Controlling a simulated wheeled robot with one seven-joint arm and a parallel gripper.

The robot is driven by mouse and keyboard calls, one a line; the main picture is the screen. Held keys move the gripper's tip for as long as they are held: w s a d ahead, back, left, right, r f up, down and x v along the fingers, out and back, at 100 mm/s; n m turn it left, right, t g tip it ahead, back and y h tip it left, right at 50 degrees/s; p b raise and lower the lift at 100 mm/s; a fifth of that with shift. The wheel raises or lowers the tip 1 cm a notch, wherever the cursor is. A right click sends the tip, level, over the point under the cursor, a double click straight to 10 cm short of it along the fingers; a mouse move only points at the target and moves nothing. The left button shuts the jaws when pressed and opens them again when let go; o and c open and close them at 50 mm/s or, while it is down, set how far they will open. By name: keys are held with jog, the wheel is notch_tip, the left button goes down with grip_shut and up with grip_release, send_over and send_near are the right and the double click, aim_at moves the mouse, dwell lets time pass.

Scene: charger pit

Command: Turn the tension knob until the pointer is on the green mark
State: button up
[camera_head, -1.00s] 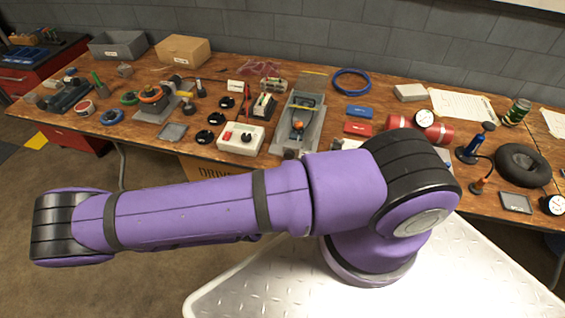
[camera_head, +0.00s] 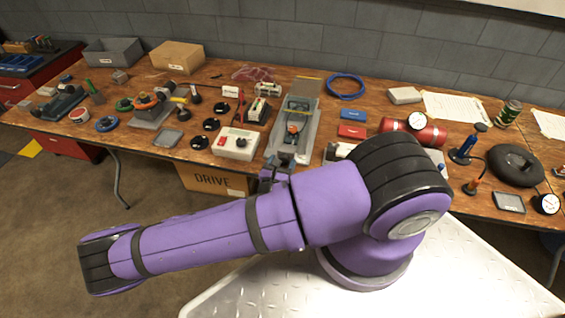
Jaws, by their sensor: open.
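A white control box (camera_head: 228,152) with a red button and a black knob (camera_head: 241,142) sits at the front of the bench, left of centre. To its right is a long grey fixture (camera_head: 275,146) with a small orange-and-dark part (camera_head: 293,130) in it. I cannot tell which of these carries the tension knob. No pointer or green mark is readable at this size. My gripper (camera_head: 284,160) shows only partly, as a dark shape at the fixture's near end, beyond my purple arm. It is open, and I see nothing held. My arm hides its lower part.
Several black round parts (camera_head: 211,124) lie left of the white box. A cardboard box (camera_head: 215,179) stands under the bench.

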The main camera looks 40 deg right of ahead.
jog(key=shift+w+d, duration=0.1)
jog(key=shift+d, duration=0.1)
jog(key=c, duration=0.9)
jog(key=shift+m, duration=0.3)
jog(key=m, duration=0.3)
jog(key=shift+r+m+y, duration=0.1)
jog(key=shift+m+y, duration=0.3)
jog(key=shift+m, duration=1.5)
